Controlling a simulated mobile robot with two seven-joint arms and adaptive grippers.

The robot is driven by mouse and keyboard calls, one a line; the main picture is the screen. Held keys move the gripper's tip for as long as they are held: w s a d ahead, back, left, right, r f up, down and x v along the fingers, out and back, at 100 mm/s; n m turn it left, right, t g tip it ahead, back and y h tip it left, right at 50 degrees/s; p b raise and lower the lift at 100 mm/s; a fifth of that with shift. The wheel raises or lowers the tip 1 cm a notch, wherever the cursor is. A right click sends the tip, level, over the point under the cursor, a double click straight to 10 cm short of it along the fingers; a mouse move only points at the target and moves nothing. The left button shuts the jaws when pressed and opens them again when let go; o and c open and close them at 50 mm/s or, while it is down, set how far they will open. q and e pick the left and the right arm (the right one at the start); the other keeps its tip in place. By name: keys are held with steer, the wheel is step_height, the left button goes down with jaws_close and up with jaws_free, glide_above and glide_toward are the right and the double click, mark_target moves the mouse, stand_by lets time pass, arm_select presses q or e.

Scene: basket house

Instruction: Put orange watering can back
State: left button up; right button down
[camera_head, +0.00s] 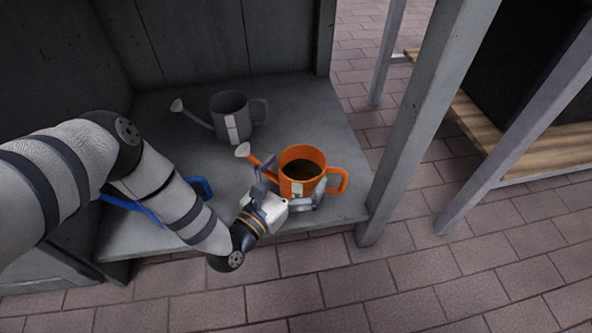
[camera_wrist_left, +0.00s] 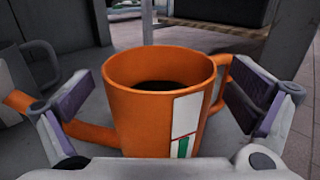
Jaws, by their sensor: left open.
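The orange watering can (camera_head: 304,158) stands upright on the grey shelf (camera_head: 325,115), near its front right corner. Its spout points left and its handle points right. My left gripper (camera_head: 291,190) is open at the can's front side, with a finger to either side of the body. In the left wrist view the can (camera_wrist_left: 150,115) sits between the two spread purple-padded fingers (camera_wrist_left: 165,108), with visible gaps on both sides. A white label is on its near side. My right gripper is not in view.
A grey watering can (camera_head: 232,118) stands farther back on the shelf. A blue object (camera_head: 133,204), partly hidden behind my left arm, lies at the left. A grey post (camera_head: 425,125) rises at the shelf's right corner. Brick paving (camera_head: 420,280) lies open in front.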

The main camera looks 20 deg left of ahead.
arm_select(q)
steer(key=shift+s+r, duration=0.2)
steer(key=shift+s, duration=0.05)
steer(key=s+a+p, duration=0.2)
steer(key=s+p, duration=0.1)
steer(key=s, duration=0.8)
steer(key=shift+s+a, duration=0.15)
steer(key=shift+f, duration=0.1)
